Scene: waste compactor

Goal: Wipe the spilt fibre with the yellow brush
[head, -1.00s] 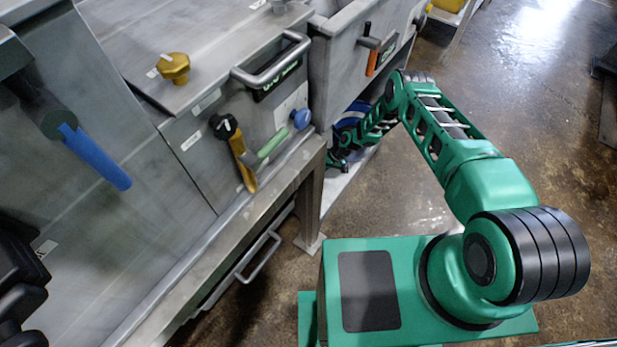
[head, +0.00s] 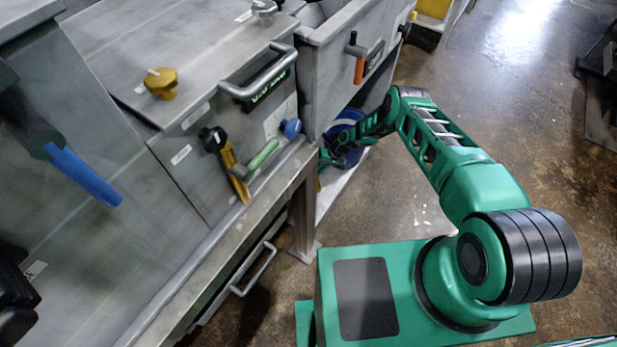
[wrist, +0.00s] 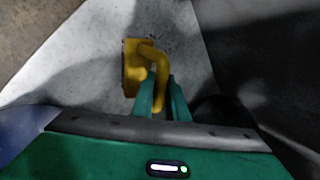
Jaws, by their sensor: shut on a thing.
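The yellow brush (wrist: 133,67) shows in the wrist view, with a curved yellow handle and a block-shaped head. My gripper (wrist: 161,88) is shut on its handle, the two green fingers on either side of it. The brush head is over a pale, speckled surface (wrist: 92,58); I cannot tell whether it touches. Dark specks beside the head may be the spilt fibre, but they are too small to be sure. In the head view my gripper (head: 335,158) reaches low under the machine, beside a blue round thing; a bit of yellow shows just below it.
The blue round thing (head: 346,124) stands on the low pale shelf (head: 335,198) under the grey machine. A yellow-and-black lever (head: 228,165), a green handle (head: 263,155) and a blue knob (head: 290,128) stick out from the machine front. A metal leg (head: 304,215) stands nearby. Open floor lies right.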

